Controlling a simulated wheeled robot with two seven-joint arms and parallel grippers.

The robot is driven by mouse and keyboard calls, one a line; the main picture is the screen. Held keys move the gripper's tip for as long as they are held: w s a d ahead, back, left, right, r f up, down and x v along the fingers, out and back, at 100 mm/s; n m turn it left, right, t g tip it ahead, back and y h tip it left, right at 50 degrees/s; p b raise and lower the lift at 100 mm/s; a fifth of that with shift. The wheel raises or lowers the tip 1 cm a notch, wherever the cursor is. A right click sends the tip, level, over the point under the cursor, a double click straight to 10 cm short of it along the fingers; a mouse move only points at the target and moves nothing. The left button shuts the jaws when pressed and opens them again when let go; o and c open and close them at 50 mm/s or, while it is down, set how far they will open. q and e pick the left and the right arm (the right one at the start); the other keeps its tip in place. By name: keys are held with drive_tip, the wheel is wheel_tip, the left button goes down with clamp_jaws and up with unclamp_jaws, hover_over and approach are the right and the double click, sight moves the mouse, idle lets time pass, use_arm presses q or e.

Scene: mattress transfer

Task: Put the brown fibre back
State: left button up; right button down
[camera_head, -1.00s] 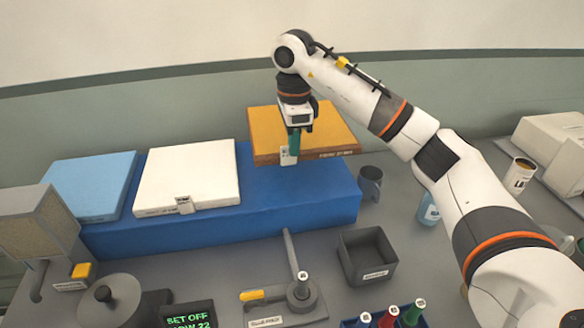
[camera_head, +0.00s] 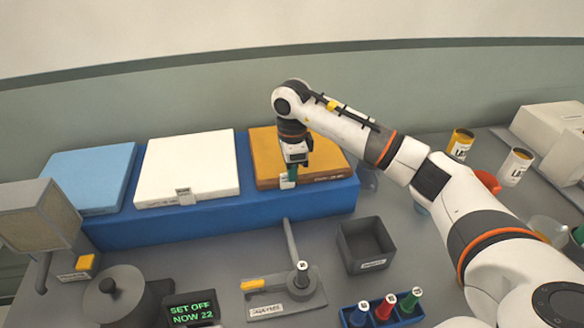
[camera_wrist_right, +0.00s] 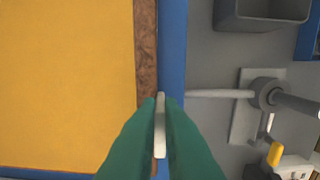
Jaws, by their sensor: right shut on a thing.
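The brown fibre (camera_head: 265,150), a slab with an orange top and a brown speckled front edge, lies flat at the right end of the long blue platform (camera_head: 220,220) and appears to rest on it. It fills the left of the right wrist view (camera_wrist_right: 65,80). My right gripper (camera_head: 288,179), with green fingers, is shut on the white tab (camera_wrist_right: 160,125) at the slab's front edge. The fingers (camera_wrist_right: 160,150) hide part of the tab. My left gripper is not in view.
A white slab (camera_head: 187,165) and a light blue slab (camera_head: 88,175) lie left of the fibre on the platform. In front stand a grey bin (camera_head: 368,245), a lever device (camera_head: 295,290), a display (camera_head: 192,309) and several coloured bottles (camera_head: 386,307). Cans (camera_head: 515,166) stand at right.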

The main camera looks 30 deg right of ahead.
drive_tip(key=shift+f, duration=0.1)
drive_tip(key=c, duration=1.6)
unclamp_jaws()
drive_tip(key=shift+r, duration=0.55)
wheel_tip(320, 180, up, 11)
drive_tip(key=shift+r+b, duration=0.1)
drive_tip(key=shift+b, duration=1.1)
